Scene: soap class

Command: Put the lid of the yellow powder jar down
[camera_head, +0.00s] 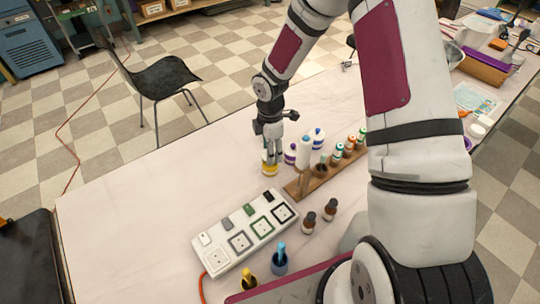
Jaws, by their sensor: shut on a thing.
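The yellow powder jar (269,171) stands on the white table, left of the other jars. My gripper (274,154) points down at the jar's top, with its fingers closed together there. Its fingers are shut on the jar's lid, which is small and mostly hidden by them. I cannot tell whether the lid touches the jar or is apart from it.
A purple-banded jar (290,154) and a blue-banded jar (318,138) stand close on the right. A white power strip (246,235) and two brown bottles (308,222) are nearer. The table's left side is clear.

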